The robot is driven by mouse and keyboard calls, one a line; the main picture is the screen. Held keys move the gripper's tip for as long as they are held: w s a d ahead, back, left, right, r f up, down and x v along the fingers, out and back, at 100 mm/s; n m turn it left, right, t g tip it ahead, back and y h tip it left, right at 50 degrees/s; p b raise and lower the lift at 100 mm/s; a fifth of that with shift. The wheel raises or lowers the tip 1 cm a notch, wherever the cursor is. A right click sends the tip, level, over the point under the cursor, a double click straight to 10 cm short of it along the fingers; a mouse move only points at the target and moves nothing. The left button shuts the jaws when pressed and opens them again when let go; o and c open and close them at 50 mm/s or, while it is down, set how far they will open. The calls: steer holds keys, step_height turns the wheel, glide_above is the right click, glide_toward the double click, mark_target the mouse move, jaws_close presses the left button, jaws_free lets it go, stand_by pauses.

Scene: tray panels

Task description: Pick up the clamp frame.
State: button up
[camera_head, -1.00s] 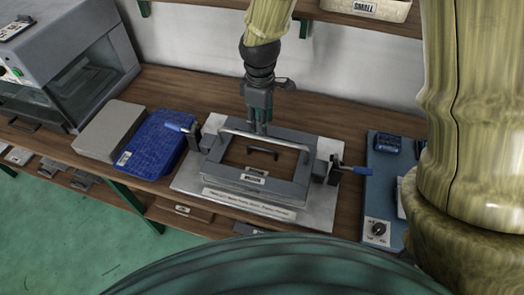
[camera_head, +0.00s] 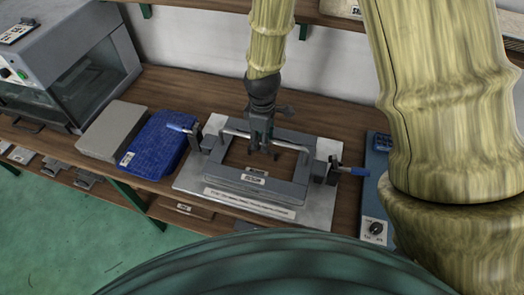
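The clamp frame (camera_head: 231,178) is a dark grey rectangular frame with a wide central opening and a small label on its front bar. It lies flat on a pale metal base plate (camera_head: 318,216). A blue-handled lever clamp stands at its left (camera_head: 196,134) and another at its right (camera_head: 334,171). A thin metal bar (camera_head: 288,145) runs across its back part. My gripper (camera_head: 263,151) points down, with its fingertips over the opening, close to the thin bar. The gripper covers most of the black handle seen there earlier. The finger gap and any contact are unclear.
A blue box (camera_head: 155,148) and a grey block (camera_head: 110,132) lie left of the plate. A grey machine (camera_head: 65,60) stands at the far left. A blue panel with a dial (camera_head: 376,222) is at the right, partly behind my arm. A shelf edge (camera_head: 225,5) runs above.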

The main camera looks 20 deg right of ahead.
steer(key=shift+f, duration=0.2)
jaws_close()
steer(key=shift+r, duration=0.1)
stand_by(0.4)
